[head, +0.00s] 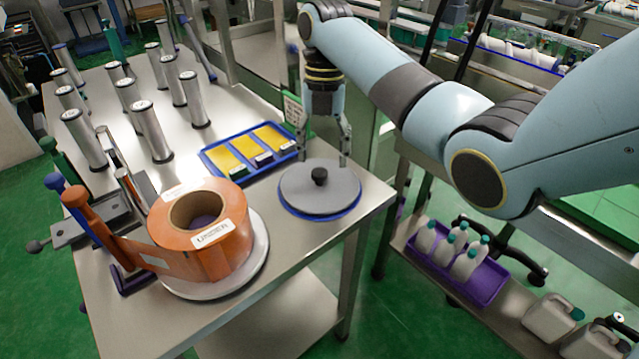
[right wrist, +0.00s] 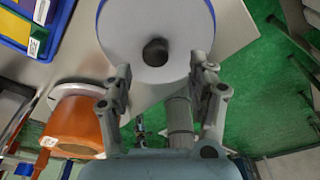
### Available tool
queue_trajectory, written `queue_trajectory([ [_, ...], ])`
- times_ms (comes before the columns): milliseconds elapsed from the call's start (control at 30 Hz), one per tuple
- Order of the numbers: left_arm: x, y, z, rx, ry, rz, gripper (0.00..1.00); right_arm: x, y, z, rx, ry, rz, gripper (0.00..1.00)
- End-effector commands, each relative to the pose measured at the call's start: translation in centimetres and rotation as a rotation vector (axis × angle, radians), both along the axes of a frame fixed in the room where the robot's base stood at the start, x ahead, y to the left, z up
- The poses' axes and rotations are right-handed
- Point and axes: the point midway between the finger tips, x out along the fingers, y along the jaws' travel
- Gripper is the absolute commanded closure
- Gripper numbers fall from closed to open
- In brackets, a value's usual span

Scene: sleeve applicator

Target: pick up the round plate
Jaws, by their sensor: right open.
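The round plate (head: 318,189) is a grey disc with a black knob (head: 319,176) in its middle and a blue rim below. It lies flat near the right corner of the steel table. My right gripper (head: 325,150) is above the plate, at its far side, with its fingers pointing down, open and empty. In the right wrist view the plate (right wrist: 140,35) and its dark knob (right wrist: 155,51) show ahead of the two spread fingers (right wrist: 160,75). Whether a fingertip touches the plate cannot be told. My left gripper is not in view.
An orange tape roll (head: 220,250) on a white disc stands left of the plate. A blue tray (head: 250,150) with yellow cards lies behind it. Several metal cylinders (head: 148,130) stand at the far left. The table edge is close on the plate's right.

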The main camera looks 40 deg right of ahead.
Motion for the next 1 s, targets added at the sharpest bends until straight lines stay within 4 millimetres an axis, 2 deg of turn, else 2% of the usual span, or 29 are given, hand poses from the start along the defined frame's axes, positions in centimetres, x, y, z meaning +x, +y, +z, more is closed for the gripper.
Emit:
queue_trajectory([
  [300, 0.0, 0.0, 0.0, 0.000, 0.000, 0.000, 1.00, -0.1, 0.9, -4.4, 0.001, 0.002, 0.000, 0.42],
  [600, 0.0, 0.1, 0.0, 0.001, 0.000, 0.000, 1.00, -0.2, 0.9, -5.0, 0.000, -0.001, 0.000, 0.42],
  [1000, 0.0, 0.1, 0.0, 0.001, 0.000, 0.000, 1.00, -0.2, 0.9, -5.0, -0.001, -0.001, -0.001, 0.93],
])
